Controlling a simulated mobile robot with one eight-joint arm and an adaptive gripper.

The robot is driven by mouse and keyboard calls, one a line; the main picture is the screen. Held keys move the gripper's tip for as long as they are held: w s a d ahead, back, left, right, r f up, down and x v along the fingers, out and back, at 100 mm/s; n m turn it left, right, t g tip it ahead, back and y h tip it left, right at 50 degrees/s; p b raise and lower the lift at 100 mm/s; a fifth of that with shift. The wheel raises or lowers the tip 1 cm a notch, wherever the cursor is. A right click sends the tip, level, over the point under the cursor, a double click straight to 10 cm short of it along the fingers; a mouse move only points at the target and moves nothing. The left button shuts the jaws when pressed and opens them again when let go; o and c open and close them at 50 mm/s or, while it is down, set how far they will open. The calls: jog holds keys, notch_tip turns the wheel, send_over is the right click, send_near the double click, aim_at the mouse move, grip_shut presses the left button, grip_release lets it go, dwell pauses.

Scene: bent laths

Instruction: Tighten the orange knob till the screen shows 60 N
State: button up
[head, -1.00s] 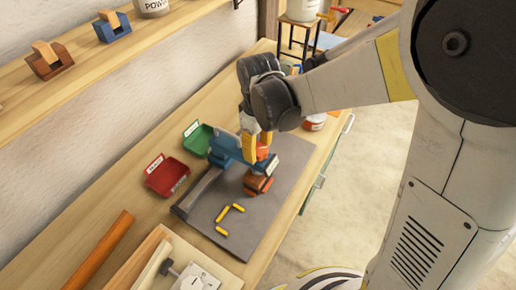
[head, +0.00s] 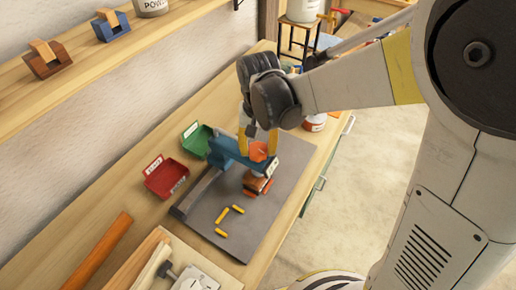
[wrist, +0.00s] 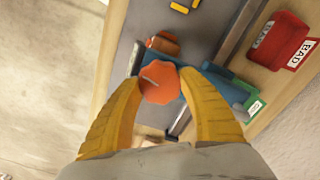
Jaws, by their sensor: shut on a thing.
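The orange knob (head: 258,151) sits on top of a blue clamp-like fixture (head: 225,150) on the grey mat (head: 240,222). My gripper (head: 258,143) points down at the knob, one yellow finger on each side. In the wrist view the knob (wrist: 160,84) shows a lobed top with a pale line and lies between my fingertips (wrist: 162,80), which are shut on it. A brown-orange block (head: 257,183) sits below the knob under the fixture's arm. I cannot make out a screen or a reading in either view.
A red bin (head: 166,177) marked BAD and a green bin (head: 197,138) stand left of the fixture. Several yellow pegs (head: 222,215) lie on the front of the mat. An orange rod (head: 98,250) lies at the front left of the bench.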

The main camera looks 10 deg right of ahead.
jog(key=m, duration=0.4)
jog(key=shift+m, duration=2.6)
jog(key=o, duration=1.2)
